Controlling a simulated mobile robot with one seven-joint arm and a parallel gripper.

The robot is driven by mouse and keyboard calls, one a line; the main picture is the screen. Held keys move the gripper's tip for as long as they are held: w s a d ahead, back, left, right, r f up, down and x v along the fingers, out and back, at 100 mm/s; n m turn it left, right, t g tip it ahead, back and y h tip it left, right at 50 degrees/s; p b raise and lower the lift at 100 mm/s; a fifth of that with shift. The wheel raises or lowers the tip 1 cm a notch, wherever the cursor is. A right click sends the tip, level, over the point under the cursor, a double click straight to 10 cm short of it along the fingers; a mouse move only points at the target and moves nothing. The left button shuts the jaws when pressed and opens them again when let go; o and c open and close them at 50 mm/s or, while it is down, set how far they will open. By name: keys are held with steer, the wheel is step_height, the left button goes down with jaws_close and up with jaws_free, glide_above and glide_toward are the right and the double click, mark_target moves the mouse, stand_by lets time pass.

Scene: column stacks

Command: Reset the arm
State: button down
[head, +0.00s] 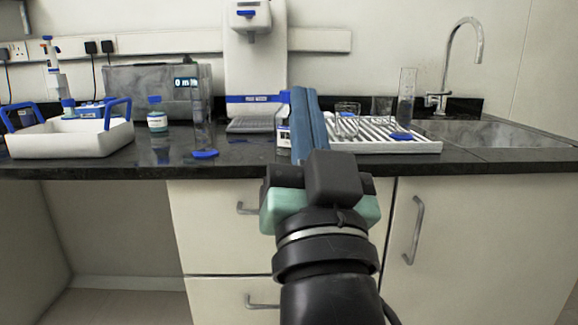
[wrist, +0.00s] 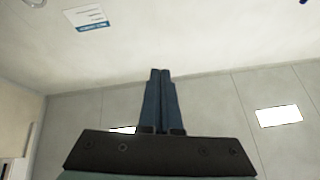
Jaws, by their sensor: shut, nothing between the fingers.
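My gripper (head: 309,125) is in the middle of the head view, in front of the bench, with its long blue fingers pointing up and away. In the wrist view my gripper (wrist: 160,75) shows its two fingers side by side, touching and with nothing between them. Behind them the wrist view shows only walls and ceiling. In the head view the fingers hide part of a small bottle (head: 283,136) with a blue label.
The dark bench (head: 120,166) carries a white tray (head: 75,142), a glass cylinder (head: 199,115), a blue-capped bottle (head: 157,121), a dispensing machine (head: 257,75) and a drying rack (head: 425,147) with glassware. A sink (head: 500,136) with a tap (head: 446,75) is at right. Cabinet handles (head: 413,230) protrude below.

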steer(key=s+a+r+n+t+h+p, duration=0.2)
steer(key=s+r+t, duration=0.1)
steer(key=s+r, duration=0.75)
step_height(320, 180, up, 37)
steer(key=w+p, duration=0.1)
steer(key=p, duration=3.6)
steer(key=shift+d+r, duration=0.15)
steer(key=shift+d, duration=0.05)
